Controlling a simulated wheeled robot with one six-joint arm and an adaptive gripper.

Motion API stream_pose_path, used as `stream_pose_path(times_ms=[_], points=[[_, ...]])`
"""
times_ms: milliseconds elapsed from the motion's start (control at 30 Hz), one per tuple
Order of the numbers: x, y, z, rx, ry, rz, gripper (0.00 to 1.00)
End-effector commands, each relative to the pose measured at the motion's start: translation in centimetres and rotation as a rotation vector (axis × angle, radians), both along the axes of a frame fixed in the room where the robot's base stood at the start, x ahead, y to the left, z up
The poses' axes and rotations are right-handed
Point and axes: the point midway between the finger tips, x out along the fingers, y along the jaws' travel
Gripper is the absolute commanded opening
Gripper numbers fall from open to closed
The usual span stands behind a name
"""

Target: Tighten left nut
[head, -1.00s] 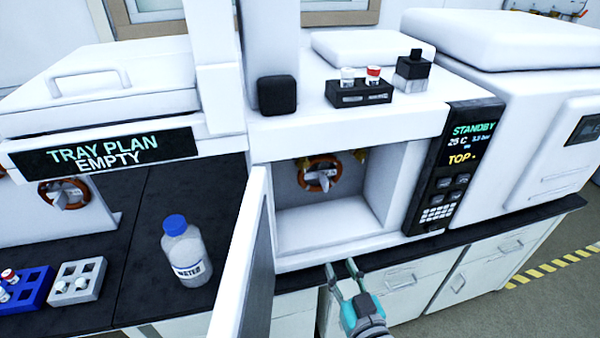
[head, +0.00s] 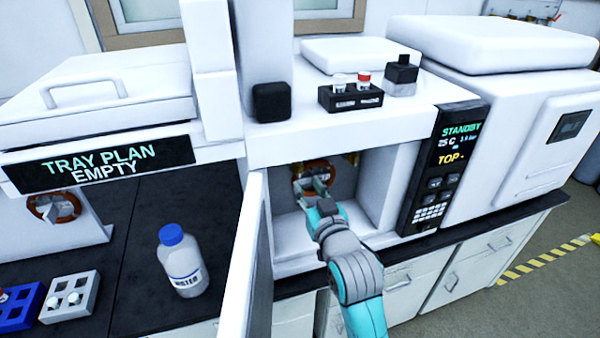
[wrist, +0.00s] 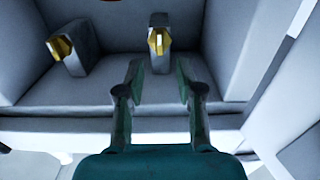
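The wrist view appears upside down against the head view, so left and right are swapped there. Two gold nuts sit on grey blocks inside the open oven. The left nut is the gold one (wrist: 158,41) near the wrist picture's middle. The right nut (wrist: 60,47) is at that picture's left, tilted. My gripper (wrist: 160,78) is open and empty, its two fingers apart and pointing toward the left nut, with a gap between. In the head view my gripper (head: 312,188) is inside the oven mouth, hiding the left nut and part of the orange coil (head: 318,170).
The open oven door (head: 257,255) stands close on the left of my arm. The control panel (head: 445,165) borders the right side. A blue-capped water bottle (head: 183,262) and vial racks (head: 70,297) stand left of the door. A black vial holder (head: 350,98) sits on top.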

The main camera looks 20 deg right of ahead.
Motion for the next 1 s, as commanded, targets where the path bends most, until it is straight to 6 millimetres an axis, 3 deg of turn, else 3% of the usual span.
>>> stream_pose_path(times_ms=[100, 333, 800, 933, 1000], points=[[2.3, 0.0, 0.1, 0.000, -0.002, 0.000, 0.36], [5.4, 0.0, 0.0, 0.000, -0.001, 0.000, 0.36], [6.5, 0.0, 0.0, 0.000, -0.001, 0.000, 0.36], [6.5, 0.0, 0.0, 0.000, -0.001, 0.000, 0.04], [6.5, 0.0, 0.0, 0.000, -0.001, 0.000, 0.00]])
